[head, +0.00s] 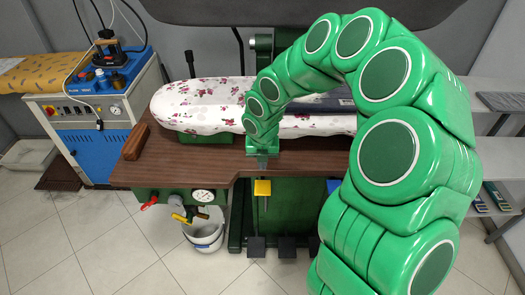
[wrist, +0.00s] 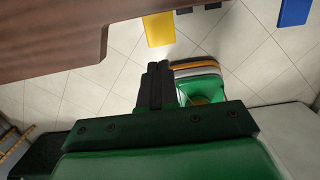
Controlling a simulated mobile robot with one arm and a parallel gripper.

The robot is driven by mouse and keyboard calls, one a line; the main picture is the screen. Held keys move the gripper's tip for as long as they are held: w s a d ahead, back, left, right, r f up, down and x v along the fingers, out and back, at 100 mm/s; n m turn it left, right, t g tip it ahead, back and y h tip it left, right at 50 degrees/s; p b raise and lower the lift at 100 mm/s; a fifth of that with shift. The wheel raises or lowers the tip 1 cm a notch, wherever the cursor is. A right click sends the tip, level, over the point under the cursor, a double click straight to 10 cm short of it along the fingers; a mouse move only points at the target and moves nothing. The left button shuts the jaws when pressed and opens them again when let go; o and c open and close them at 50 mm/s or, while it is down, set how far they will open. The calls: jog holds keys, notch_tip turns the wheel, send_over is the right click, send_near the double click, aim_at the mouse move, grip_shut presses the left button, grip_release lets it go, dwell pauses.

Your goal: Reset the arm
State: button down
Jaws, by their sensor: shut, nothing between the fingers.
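My green arm arcs up from the lower right of the head view and bends down to the left. My gripper (head: 262,162) hangs at the front edge of the brown wooden worktop (head: 190,165), in front of the floral ironing board. In the wrist view my gripper (wrist: 158,68) has its two dark fingers side by side, shut with nothing between them. The fingers point toward the tiled floor and a yellow pad (wrist: 159,28). I cannot tell whether the gripper touches the worktop edge.
A blue-and-white machine (head: 95,130) stands at the left, a white bucket (head: 205,237) below the worktop. Shelves (head: 500,100) stand at the right. Floor at front left is clear.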

jog(key=s+d+r+m+g, duration=0.1)
jog(key=s+d+r+m, duration=0.4)
jog(key=s+r+m, duration=0.3)
jog(key=s+d+r+m, duration=0.6)
jog(key=s+m, duration=0.2)
jog(key=m, duration=0.1)
jog(key=s+d+r+m+g, duration=0.1)
jog(key=s+d+r+m, duration=0.1)
jog(key=s+m, duration=0.7)
jog(key=s+d+r+m+g, duration=0.1)
jog(key=s+d+r+m, duration=0.1)
jog(key=s+m, duration=0.8)
jog(key=shift+s+d+r, duration=0.25)
jog(key=shift+s+r, duration=0.15)
jog(key=shift+s, duration=0.25)
